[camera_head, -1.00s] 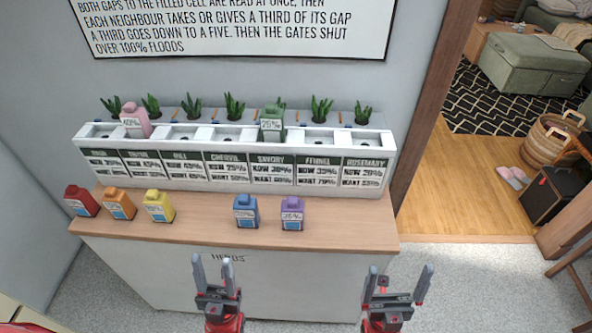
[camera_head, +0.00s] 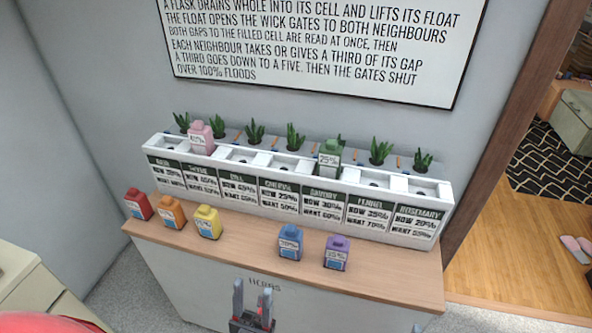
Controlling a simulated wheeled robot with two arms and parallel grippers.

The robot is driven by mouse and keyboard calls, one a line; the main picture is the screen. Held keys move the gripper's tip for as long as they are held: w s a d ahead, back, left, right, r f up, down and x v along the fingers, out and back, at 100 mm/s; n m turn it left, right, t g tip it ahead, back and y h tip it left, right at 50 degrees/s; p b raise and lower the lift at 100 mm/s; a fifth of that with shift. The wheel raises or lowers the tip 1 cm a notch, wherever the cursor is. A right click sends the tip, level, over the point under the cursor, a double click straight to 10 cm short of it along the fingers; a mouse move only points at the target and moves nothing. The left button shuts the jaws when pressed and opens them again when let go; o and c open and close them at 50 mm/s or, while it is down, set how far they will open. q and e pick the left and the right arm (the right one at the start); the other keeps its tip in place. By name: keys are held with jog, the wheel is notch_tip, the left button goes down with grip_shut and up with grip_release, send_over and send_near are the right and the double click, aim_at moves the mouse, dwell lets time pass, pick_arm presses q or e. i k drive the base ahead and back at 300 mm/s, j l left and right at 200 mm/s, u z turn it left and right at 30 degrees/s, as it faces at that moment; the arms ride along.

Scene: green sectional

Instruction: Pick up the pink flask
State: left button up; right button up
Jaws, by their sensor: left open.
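The pink flask (camera_head: 201,139) stands upright in the white planter trough (camera_head: 300,185), in the second cell from the left. A percent label shows on its front; the digits are hard to read. My left gripper (camera_head: 252,296) is low in front of the cabinet, fingers pointing up, open and empty. It is well below and in front of the pink flask, apart from it. My right gripper is not clearly in view.
A green flask (camera_head: 329,158) stands in another cell. Red (camera_head: 138,204), orange (camera_head: 171,211), yellow (camera_head: 208,222), blue (camera_head: 290,242) and purple (camera_head: 336,253) flasks line the wooden cabinet top (camera_head: 255,245). Small plants (camera_head: 255,132) grow behind the cells. A drawer unit (camera_head: 30,280) stands lower left.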

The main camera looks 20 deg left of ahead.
aim_at(201, 136)
jog(key=k+j, duration=0.1)
jog(key=j, duration=1.55)
